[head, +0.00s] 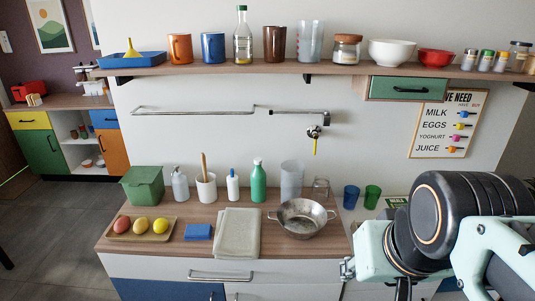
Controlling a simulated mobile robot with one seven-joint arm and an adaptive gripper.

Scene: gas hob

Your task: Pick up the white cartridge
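What looks like the white cartridge (233,186) is a slim white tube with a narrow blue tip. It stands upright at the back of the wooden counter. A white crock (206,187) with a wooden handle in it stands to its left, and a green bottle (258,182) to its right. Nothing touches the cartridge as far as I can see. My arm, in pale green and black, fills the lower right, well away from the cartridge. I cannot make out fingertips, and whether my gripper is open or shut does not show.
A steel colander (301,218), a folded grey cloth (233,234), a blue sponge (198,232) and a tray (141,233) with fruit lie in front. A shelf (330,70) of cups and bowls and a metal rail (195,111) are above. Some bare counter lies before the cartridge.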

